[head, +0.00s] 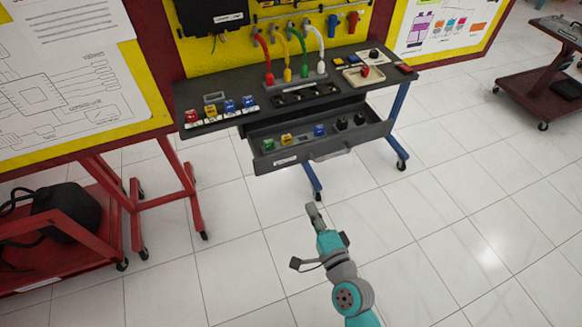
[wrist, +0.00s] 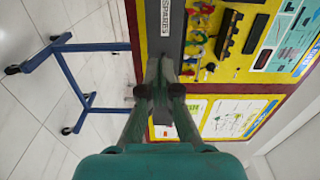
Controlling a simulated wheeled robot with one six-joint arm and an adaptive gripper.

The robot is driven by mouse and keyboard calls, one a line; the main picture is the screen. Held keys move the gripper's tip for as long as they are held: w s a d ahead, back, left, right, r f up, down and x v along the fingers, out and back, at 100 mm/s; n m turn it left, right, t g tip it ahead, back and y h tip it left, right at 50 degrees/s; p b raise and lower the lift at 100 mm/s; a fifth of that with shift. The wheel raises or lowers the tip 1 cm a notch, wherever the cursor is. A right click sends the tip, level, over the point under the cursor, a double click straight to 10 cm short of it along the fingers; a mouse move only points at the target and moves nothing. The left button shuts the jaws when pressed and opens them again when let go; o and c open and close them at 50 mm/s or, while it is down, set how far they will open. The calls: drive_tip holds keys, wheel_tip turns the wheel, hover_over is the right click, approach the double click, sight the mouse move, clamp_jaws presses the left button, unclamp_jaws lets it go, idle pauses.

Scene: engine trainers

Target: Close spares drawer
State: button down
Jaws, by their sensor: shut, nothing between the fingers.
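The spares drawer (head: 301,158) is pulled out from under the dark workbench in the head view. It has a grey front with a white label and a bar handle (head: 331,155). Several small green, yellow, blue and black parts lie inside it. In the wrist view its dark front (wrist: 149,25) shows sideways with the word SPARES; the handle cannot be made out behind my fingers. My gripper (head: 312,208) is shut and empty. It points toward the drawer front, with a gap between them in the head view. Its fingertips also show in the wrist view (wrist: 160,62).
The workbench top (head: 235,96) carries colored cables and several blocks; its blue legs (head: 396,150) stand on casters. A red cart (head: 85,240) with a black bag stands at the left, another cart (head: 538,95) at the far right. The tiled floor before the drawer is clear.

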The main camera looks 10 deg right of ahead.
sight(287, 161)
drive_tip(key=x, duration=1.5)
drive_tip(key=shift+a+r, duration=0.15)
drive_tip(key=shift+r, duration=0.15)
